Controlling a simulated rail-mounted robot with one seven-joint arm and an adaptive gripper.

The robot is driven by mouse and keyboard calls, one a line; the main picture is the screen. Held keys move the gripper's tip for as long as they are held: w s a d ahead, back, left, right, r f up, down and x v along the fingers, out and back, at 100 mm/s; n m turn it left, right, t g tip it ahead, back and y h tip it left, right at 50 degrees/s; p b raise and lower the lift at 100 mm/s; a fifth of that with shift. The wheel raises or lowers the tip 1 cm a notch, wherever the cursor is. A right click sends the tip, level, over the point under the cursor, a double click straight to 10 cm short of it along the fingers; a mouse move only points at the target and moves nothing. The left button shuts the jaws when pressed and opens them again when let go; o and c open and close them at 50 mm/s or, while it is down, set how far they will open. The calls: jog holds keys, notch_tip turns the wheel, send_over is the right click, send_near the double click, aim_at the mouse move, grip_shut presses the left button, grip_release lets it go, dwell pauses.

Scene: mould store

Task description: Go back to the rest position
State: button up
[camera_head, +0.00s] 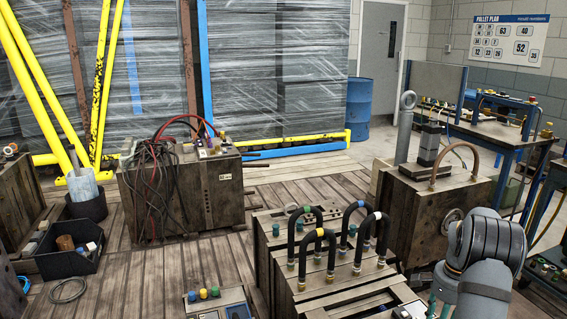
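Part of my grey arm (487,245) shows at the lower right, in front of the right-hand mould block. I cannot make out my gripper; the arm runs out of the picture at the bottom edge. Small teal parts (432,306) show beside the arm at the bottom edge, and I cannot tell what they belong to. No held object is visible.
Wooden-looking mould blocks with looped black hoses (318,252) stand close to the left of my arm. A taller mould block (415,215) with a lifting eye stands behind it. A blue workbench (500,130) is at right. Plank floor (190,270) is open at left.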

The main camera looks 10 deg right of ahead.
notch_tip(320, 180, down, 7)
jog(key=shift+r, duration=0.15)
jog(key=shift+r, duration=0.1)
dwell(0.3)
notch_tip(320, 180, up, 12)
notch_tip(320, 180, down, 12)
jog(key=shift+f, duration=0.25)
jog(key=shift+a+r+n+p, duration=0.25)
jog(key=shift+n+p, duration=0.2)
jog(key=shift+n, duration=0.15)
jog(key=shift+s+a+n+p, duration=0.2)
jog(key=shift+a+n+p, duration=0.1)
jog(key=shift+n, duration=0.6)
jog(key=shift+a+f+n, duration=0.1)
jog(key=shift+a+n, duration=0.05)
jog(key=shift+n, duration=0.45)
